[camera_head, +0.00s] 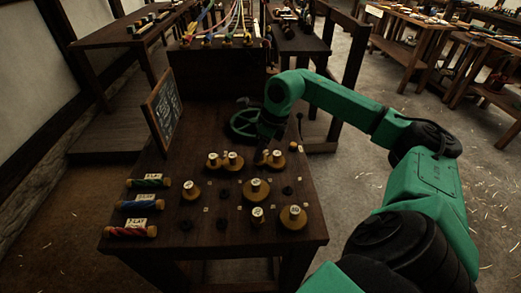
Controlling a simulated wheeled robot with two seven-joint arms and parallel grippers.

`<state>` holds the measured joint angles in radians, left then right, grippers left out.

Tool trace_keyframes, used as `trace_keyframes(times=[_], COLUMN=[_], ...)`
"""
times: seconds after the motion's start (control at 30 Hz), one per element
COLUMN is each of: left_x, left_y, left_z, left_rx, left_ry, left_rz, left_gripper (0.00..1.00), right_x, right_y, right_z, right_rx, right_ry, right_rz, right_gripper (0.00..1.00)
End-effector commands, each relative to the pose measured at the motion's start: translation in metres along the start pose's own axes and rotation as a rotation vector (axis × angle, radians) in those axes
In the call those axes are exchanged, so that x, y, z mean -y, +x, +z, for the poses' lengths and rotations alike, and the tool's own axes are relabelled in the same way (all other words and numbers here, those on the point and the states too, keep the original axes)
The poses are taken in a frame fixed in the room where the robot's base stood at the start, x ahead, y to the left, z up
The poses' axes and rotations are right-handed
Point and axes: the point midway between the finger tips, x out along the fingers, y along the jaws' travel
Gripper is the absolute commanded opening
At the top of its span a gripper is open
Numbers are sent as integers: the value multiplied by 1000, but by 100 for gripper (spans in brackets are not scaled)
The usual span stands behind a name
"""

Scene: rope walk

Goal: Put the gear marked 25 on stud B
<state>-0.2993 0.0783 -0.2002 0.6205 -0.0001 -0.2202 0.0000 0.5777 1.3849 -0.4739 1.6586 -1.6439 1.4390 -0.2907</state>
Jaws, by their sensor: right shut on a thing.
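Several tan wooden gears with pale number caps sit on the dark table; the numbers are too small to read, so I cannot tell which is 25. One gear (190,189) is at the left, a pair (213,161) stands further back, and larger ones (255,189) and (293,217) are at the middle and front right. Dark studs (223,193) and (287,190) show bare between them; their letters are unreadable. My right gripper (264,157) points down at the back of the group, shut on what looks like a gear (276,159), partly hidden. My left gripper is out of view.
Three labelled coloured rope spools (148,182) lie along the table's left edge. A slate board (162,110) stands at the back left. A green handwheel (244,123) is behind my right gripper.

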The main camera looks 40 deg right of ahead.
Motion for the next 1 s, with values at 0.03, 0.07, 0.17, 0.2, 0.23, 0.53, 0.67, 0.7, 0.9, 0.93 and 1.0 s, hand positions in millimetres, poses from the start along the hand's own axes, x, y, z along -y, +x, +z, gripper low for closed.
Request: trace_keyframes(times=[0.03,0.07,0.17,0.2,0.23,0.53,0.67,0.7,0.9,0.93,1.0], left_x=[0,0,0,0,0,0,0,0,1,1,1], left_y=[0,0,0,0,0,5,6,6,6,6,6], left_z=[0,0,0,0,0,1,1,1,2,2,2], left_rx=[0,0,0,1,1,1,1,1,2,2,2], left_ry=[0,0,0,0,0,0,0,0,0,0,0], left_rz=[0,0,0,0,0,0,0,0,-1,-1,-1], left_gripper=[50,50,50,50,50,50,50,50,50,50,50], right_x=[0,0,0,0,0,0,0,0,0,0,0], right_y=[0,0,0,0,0,8,9,9,9,9,9], right_z=[0,0,0,0,0,-2,-2,-2,-2,-2,-2], right_rx=[0,0,0,0,0,0,0,0,0,0,0], right_ry=[0,0,0,0,0,0,0,0,0,0,0], right_rz=[0,0,0,0,0,0,0,0,0,0,0], right_gripper=[0,0,0,0,0,0,0,0,56,65,65])
